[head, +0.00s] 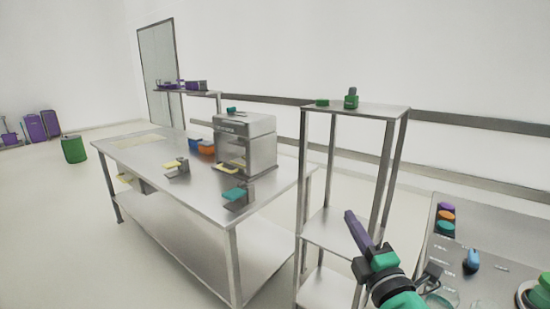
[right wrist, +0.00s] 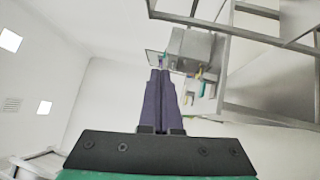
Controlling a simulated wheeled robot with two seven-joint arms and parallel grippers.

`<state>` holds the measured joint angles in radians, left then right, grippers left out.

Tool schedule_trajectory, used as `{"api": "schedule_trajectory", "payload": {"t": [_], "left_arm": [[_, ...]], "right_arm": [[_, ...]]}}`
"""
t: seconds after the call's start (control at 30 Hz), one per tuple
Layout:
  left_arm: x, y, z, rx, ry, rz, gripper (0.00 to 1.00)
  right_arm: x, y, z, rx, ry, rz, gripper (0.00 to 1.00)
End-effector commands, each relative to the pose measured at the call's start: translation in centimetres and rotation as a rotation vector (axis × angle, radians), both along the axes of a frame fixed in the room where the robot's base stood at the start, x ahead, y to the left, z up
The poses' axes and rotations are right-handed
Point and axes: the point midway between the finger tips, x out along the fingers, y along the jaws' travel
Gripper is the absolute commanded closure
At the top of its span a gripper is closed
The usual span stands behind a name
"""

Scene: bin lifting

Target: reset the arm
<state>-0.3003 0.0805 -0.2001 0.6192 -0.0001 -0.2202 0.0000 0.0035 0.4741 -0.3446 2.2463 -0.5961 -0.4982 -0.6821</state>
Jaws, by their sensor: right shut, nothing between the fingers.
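My right gripper (head: 352,222) shows at the lower right of the head view, in front of the metal shelf stand. Its purple fingers point up and to the left. In the right wrist view the two fingers (right wrist: 161,75) lie side by side, shut and empty, pointing up in the picture with nothing touching them. My left gripper does not show in the head view.
A steel table (head: 140,155) holds a metal machine (head: 246,145) and small devices. A shelf stand (head: 375,111) with green items stands close to my right gripper. A grey console (head: 490,240) with coloured buttons is at the right. Open floor lies left.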

Motion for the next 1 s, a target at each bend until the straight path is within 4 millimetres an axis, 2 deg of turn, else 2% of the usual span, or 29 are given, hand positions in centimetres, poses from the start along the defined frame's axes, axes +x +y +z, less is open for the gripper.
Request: {"api": "schedule_trajectory", "payload": {"t": [0.03,0.07,0.1,0.2,0.3,0.4,0.5,0.67,0.7,0.8,0.87,1.0], "left_arm": [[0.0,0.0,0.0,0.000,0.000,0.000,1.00],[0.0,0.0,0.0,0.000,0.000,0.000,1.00],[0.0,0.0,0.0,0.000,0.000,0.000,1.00],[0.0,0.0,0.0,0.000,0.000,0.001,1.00],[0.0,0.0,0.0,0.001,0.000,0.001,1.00],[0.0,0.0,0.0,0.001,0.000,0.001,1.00],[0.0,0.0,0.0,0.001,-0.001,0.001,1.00],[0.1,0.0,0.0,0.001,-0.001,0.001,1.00],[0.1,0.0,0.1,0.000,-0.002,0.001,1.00],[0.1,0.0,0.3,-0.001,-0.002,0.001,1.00],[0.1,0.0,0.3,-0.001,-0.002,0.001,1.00],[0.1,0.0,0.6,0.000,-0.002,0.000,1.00]], "right_arm": [[-0.2,-2.3,-4.1,0.190,0.167,-0.071,1.00],[-0.6,-3.6,-6.6,0.300,0.263,-0.119,1.00],[-1.4,-5.0,-10.0,0.434,0.387,-0.185,1.00],[-4.7,-7.1,-17.2,0.705,0.644,-0.340,1.00],[-8.4,-7.8,-22.5,0.896,0.839,-0.479,1.00],[-12.3,-7.9,-26.3,1.039,0.995,-0.608,1.00],[-16.1,-7.7,-29.2,1.154,1.131,-0.731,1.00],[-22.4,-6.8,-32.3,1.296,1.324,-0.931,1.00],[-21.6,-6.8,-34.0,1.285,1.323,-0.929,1.00],[-21.0,-6.7,-37.8,1.273,1.335,-0.939,1.00],[-20.9,-6.7,-40.2,1.267,1.342,-0.945,1.00],[-21.4,-6.7,-46.4,1.251,1.366,-0.963,1.00]]}}
